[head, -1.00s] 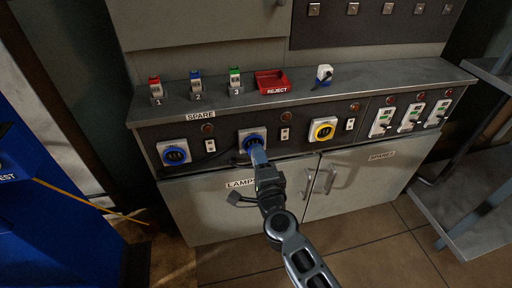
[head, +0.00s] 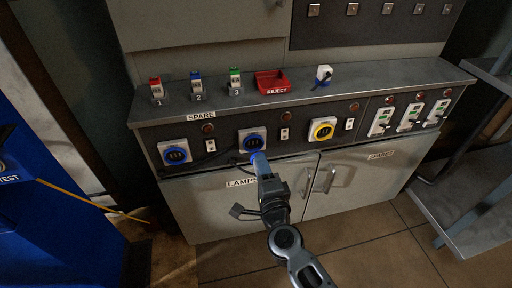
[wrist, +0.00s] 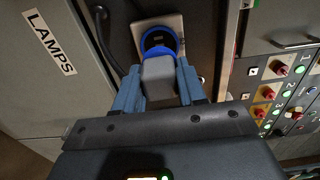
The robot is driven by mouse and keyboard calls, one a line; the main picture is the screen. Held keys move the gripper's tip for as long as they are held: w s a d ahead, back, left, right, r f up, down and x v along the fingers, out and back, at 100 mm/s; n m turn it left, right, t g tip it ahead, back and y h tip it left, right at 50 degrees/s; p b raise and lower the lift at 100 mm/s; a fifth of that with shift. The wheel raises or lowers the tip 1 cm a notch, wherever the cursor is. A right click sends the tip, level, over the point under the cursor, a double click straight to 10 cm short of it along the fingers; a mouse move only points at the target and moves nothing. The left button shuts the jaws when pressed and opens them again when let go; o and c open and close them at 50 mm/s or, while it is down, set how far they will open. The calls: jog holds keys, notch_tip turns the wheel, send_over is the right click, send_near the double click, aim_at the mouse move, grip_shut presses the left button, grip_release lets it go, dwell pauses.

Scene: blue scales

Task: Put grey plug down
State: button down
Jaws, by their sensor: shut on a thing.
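The grey plug (wrist: 158,76) shows in the wrist view between the two blue-grey fingers of my gripper, which is shut on it. In the head view my gripper (head: 260,162) is just below and in front of the middle blue-ringed socket (head: 252,140), above the LAMPS label. In that view the fingers hide most of the plug. In the wrist view the plug's far end overlaps the lower part of the blue socket ring (wrist: 157,38). I cannot tell whether they touch, but the socket's dark opening shows past the plug.
Another blue socket (head: 175,152) sits to the left and a yellow one (head: 323,129) to the right. A red REJECT tray (head: 270,82), numbered holders and a small white-and-blue item (head: 324,74) stand on the grey shelf (head: 350,88). A dark cable hangs left of the middle socket.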

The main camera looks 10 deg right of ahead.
jog(key=shift+s, duration=0.1)
dwell(0.5)
jog(key=s+d+p, duration=0.9)
jog(key=s+p, duration=0.1)
jog(key=s, duration=0.2)
jog(key=shift+d+r, duration=0.25)
jog(key=shift+r, duration=0.1)
jog(key=shift+w+a, duration=0.1)
